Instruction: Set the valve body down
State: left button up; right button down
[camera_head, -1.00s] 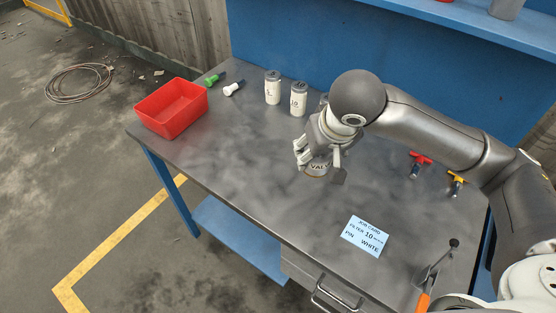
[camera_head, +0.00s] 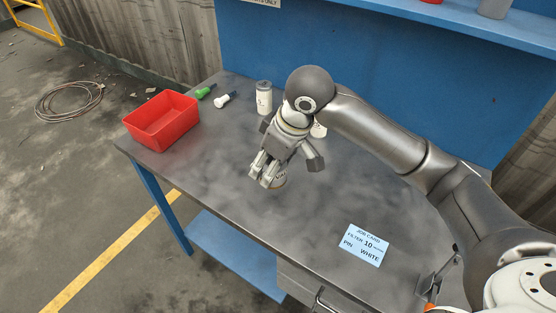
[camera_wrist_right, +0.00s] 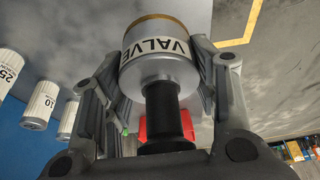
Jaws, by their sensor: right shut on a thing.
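The valve body (camera_head: 281,180) is a short grey cylinder, mostly hidden by my fingers in the head view. The wrist view shows the valve body (camera_wrist_right: 160,55) with a white "VALVE" label and a brass-coloured rim, between both fingers. My right gripper (camera_head: 268,181) is shut on it, over the left-middle part of the grey workbench (camera_head: 215,165). The gripper also shows in the wrist view (camera_wrist_right: 160,75). I cannot tell whether the valve body touches the bench top. My left gripper is not in view.
A white filter canister (camera_head: 264,98) stands behind my gripper; another is partly hidden. A job card (camera_head: 364,245) lies at the front right. Bench around it is clear.

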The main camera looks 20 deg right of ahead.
jog(key=w+d+f, duration=0.1)
jog(key=w+f, duration=0.1)
jog(key=w, duration=0.1)
jog(key=w+d+f+p, duration=0.1)
jog(key=w+f, duration=0.2)
jog(key=w+d+f, duration=0.1)
jog(key=w+f, duration=0.2)
jog(key=w, duration=0.1)
jog(key=shift+w+f+p, duration=0.1)
jog(key=shift+p, duration=0.25)
notch_tip(320, 180, down, 3)
jog(key=shift+r+p, duration=0.1)
jog(key=shift+p, duration=0.5)
jog(key=shift+f, duration=0.2)
jog(key=c, duration=0.5)
grip_release()
jog(key=shift+c, duration=0.2)
jog(key=b+v, duration=0.1)
jog(key=v, duration=1.1)
